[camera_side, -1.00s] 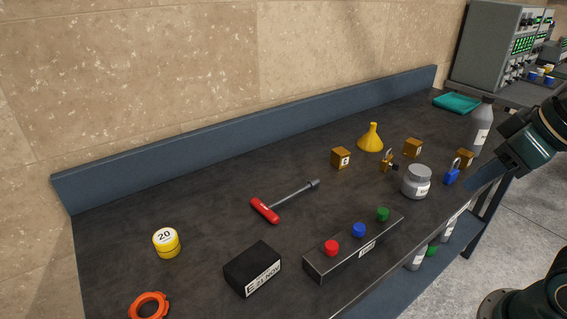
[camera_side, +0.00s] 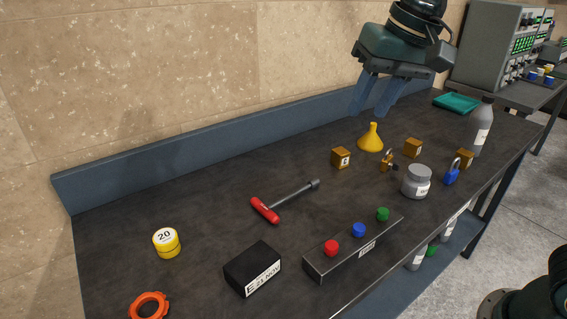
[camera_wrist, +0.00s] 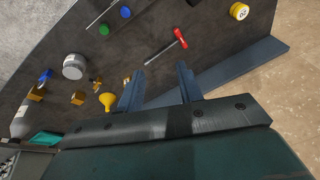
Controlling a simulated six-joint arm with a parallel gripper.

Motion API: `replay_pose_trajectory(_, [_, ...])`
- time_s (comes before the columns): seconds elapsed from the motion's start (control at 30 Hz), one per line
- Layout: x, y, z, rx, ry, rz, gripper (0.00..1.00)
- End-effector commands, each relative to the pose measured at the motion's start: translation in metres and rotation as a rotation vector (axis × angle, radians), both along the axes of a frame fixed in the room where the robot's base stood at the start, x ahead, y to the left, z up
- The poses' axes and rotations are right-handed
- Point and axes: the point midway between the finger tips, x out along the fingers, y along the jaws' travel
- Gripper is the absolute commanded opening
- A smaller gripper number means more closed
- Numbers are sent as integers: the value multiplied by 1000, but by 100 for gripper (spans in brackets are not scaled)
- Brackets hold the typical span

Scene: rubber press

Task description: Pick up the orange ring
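The orange ring (camera_side: 149,306) lies flat on the dark bench at the near left in the side view, its lower edge cut by the frame. It does not show in the wrist view. My gripper (camera_side: 373,112) is high over the back of the bench, near the blue back rail and the yellow funnel, far to the right of the ring. Its two blue fingers are apart with nothing between them. In the wrist view the open gripper (camera_wrist: 160,84) has bare bench and rail beyond its fingers.
A yellow weight (camera_side: 166,243), black block (camera_side: 252,270), red-handled tool (camera_side: 284,202) and button box (camera_side: 352,247) stand between ring and gripper. The yellow funnel (camera_side: 370,139), several brown cubes, padlocks, a grey jar (camera_side: 416,182) and a bottle (camera_side: 481,128) crowd the right. A rail (camera_side: 250,133) edges the back.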

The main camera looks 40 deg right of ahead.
Motion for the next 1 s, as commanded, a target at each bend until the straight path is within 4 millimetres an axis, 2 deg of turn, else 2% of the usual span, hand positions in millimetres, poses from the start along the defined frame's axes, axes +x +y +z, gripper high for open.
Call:
replay_pose_trajectory(0.03, [11,12,0,7,16,-13,36])
replay_pose_trajectory(0.2, [42,48,-1,31,63,-76,36])
replay_pose_trajectory(0.5, [86,121,-16,54,142,-191,36])
replay_pose_trajectory(0.77, [109,191,-44,59,206,-295,36])
replay_pose_trajectory(1.0, [117,256,-81,50,257,-392,36])
